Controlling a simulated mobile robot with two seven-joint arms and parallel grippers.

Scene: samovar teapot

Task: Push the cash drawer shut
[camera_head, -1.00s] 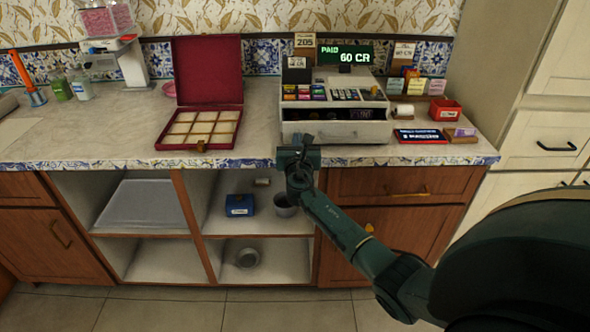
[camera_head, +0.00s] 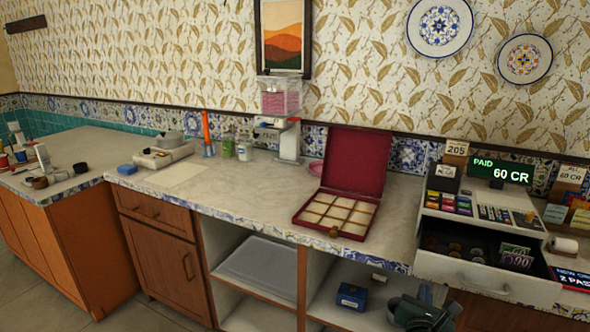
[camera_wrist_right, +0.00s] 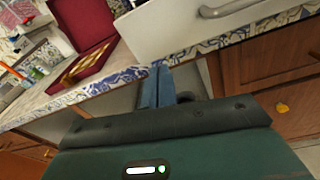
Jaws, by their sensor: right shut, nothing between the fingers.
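The cash drawer (camera_head: 475,275) sticks out of the register (camera_head: 478,215) at the right in the head view. It is open, with coins and notes in its compartments and a metal handle on its pale front. In the right wrist view its front (camera_wrist_right: 180,25) and handle (camera_wrist_right: 232,9) show at the top. My right gripper (camera_head: 432,298) is at the bottom edge of the head view, lower than the drawer front and to its left. Its fingers (camera_wrist_right: 157,88) are shut and empty, apart from the drawer in the wrist view. My left gripper is not in view.
An open red box (camera_head: 340,200) with compartments stands left of the register on the counter. Below are open shelves with a blue box (camera_head: 352,296) and a tray (camera_head: 258,264). The counter edge lies between my gripper and the counter top.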

